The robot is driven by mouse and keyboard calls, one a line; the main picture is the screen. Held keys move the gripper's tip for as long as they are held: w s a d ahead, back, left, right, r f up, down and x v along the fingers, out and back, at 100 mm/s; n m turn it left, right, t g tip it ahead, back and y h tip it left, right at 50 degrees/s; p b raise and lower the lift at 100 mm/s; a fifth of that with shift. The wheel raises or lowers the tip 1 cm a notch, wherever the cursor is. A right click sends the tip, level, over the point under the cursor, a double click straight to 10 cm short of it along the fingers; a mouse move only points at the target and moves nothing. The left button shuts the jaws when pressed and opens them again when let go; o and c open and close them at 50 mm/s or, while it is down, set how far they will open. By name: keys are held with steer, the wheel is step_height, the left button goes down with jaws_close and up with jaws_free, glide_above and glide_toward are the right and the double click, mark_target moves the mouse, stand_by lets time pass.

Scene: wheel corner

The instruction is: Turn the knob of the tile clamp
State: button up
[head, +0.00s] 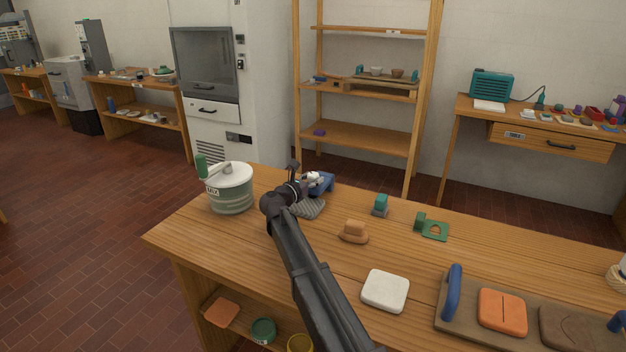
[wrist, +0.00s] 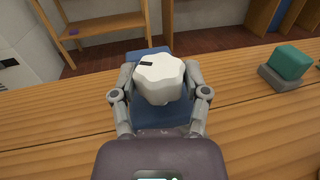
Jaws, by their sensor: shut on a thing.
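The tile clamp (head: 323,186) is a blue body with a white knob (head: 313,178), standing near the back edge of the wooden table. In the wrist view the lobed white knob (wrist: 160,78) has a short black mark at its upper left, and the blue clamp body (wrist: 146,53) shows behind and below it. My gripper (wrist: 160,88) has one finger on each side of the knob and is shut on it. In the head view my gripper (head: 302,187) reaches the clamp from the left, and my arm hides part of the table.
A lidded pot (head: 231,190) stands left of my arm. A teal-topped block (head: 380,205), a tan piece (head: 353,232) and a white tile (head: 385,291) lie to the right. A tray (head: 458,322) holds tiles at the front right.

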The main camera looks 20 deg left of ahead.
steer(key=shift+w+a+m+g+h, duration=0.15)
steer(key=shift+m+g+h, duration=0.55)
steer(key=shift+m+h, duration=0.65)
steer(key=shift+h, duration=0.55)
steer(key=o, duration=1.2)
steer(key=shift+c, duration=0.2)
steer(key=shift+s, duration=0.25)
steer(key=v, duration=1.1)
steer(key=shift+s+a+r, duration=0.1)
steer(key=shift+s+r, duration=0.05)
steer(key=shift+s, duration=0.1)
